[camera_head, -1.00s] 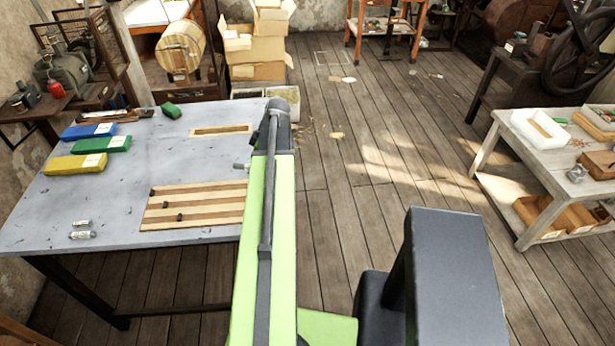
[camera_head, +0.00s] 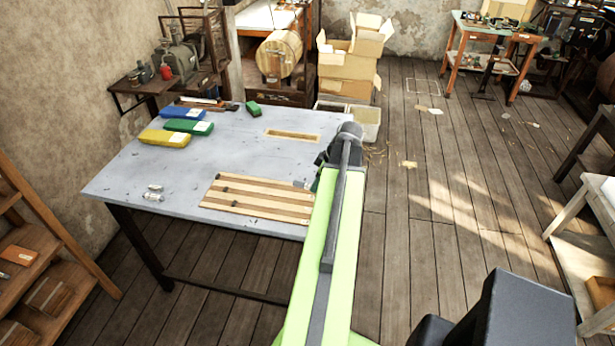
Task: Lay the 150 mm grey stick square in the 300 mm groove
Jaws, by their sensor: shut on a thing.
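The wooden board with long grooves (camera_head: 258,198) lies flat near the front right edge of the grey table. Small dark stops sit along its grooves, and its right end passes behind my arm. My gripper (camera_head: 318,170) shows only in part, dark, just left of the arm's far end, over or near the board's right end. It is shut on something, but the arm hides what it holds. I cannot make out the 150 mm grey stick. Two small grey cylinders with pale labels (camera_head: 153,192) lie at the table's left.
Blue (camera_head: 183,113), green (camera_head: 188,127) and yellow (camera_head: 164,138) boxes lie at the table's back left. A small green block (camera_head: 254,109) and a pale wooden slotted piece (camera_head: 292,136) lie further back. A shelf (camera_head: 40,235) stands at left. The floor right of the table is open.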

